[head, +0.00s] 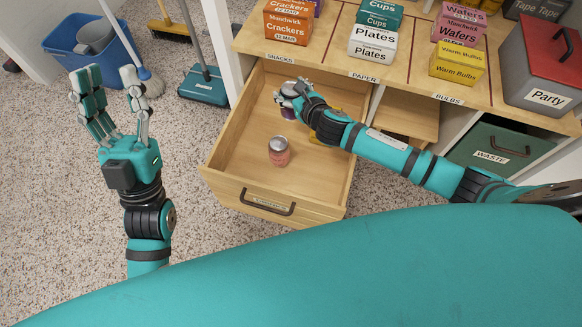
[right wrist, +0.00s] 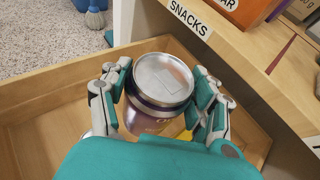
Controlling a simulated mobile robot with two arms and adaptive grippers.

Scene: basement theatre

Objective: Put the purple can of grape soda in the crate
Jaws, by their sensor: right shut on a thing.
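My right gripper (head: 290,97) is over the back of the open wooden drawer, shut on a purple can (right wrist: 147,118). In the right wrist view the can's silver lid (right wrist: 163,78) sits upright between the fingers of my right gripper (right wrist: 162,98). In the head view the purple can (head: 288,113) is mostly hidden by the gripper. I cannot tell whether its base touches the drawer floor. My left gripper (head: 113,108) is open and empty, raised over the carpet at the left. No crate can be made out for certain.
A pinkish-red can (head: 279,152) stands in the open drawer (head: 235,158). Something yellow lies partly hidden behind my right gripper. The shelf top holds cracker, cup, plate, wafer and bulb boxes, plus a grey Party box (head: 540,75). A blue bucket (head: 80,45) and brooms stand at upper left.

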